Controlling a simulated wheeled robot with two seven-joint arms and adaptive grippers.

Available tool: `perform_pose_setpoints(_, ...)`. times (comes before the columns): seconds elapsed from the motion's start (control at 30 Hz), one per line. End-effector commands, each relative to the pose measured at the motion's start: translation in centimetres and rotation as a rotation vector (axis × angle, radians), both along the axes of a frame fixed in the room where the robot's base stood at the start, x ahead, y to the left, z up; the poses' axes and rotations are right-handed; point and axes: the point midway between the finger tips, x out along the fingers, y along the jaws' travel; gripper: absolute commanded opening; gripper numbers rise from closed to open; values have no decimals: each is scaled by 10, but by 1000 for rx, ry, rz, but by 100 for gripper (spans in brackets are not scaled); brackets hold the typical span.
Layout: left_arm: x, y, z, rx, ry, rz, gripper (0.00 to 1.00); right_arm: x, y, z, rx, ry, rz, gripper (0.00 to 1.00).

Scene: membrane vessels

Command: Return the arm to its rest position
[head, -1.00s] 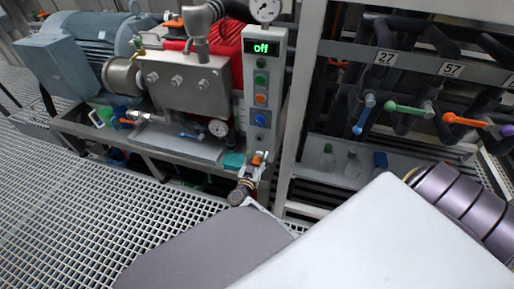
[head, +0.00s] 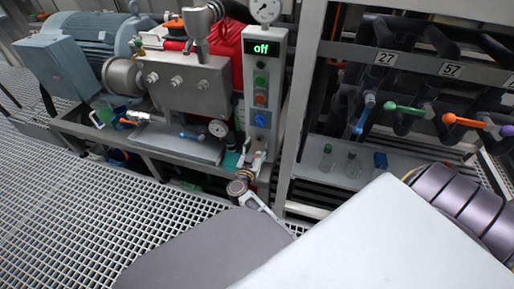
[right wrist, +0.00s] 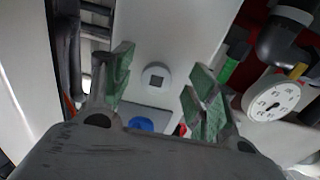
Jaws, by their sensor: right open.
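My right gripper (head: 256,155) is in front of the lower part of the grey control panel (head: 264,72). In the right wrist view its two green-padded fingers (right wrist: 160,98) are apart, with nothing held between them. Beyond them are a pale round fitting with a dark square (right wrist: 156,76) and a blue button (right wrist: 141,124). I cannot tell how far the fingertips are from the panel. The panel's display (head: 261,48) reads "off" in green. My left gripper is not in view.
A steel pump block (head: 190,82) and a blue motor (head: 90,50) stand left of the panel. A frame with coloured valve handles (head: 403,109) and bottles on a shelf (head: 340,175) is at right. Grating floor (head: 90,200) lies open at left. A gauge (right wrist: 272,98) shows beside the gripper.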

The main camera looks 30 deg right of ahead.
Motion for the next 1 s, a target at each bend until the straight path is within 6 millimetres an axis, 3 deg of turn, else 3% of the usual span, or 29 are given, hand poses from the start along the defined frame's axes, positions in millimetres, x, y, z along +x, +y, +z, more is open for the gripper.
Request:
perform_pose_setpoints(0.63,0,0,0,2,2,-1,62,2,4,4,-4,-18,36,58)
perform_pose_setpoints(1.0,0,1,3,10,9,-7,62,15,42,27,-14,-114,291,58)
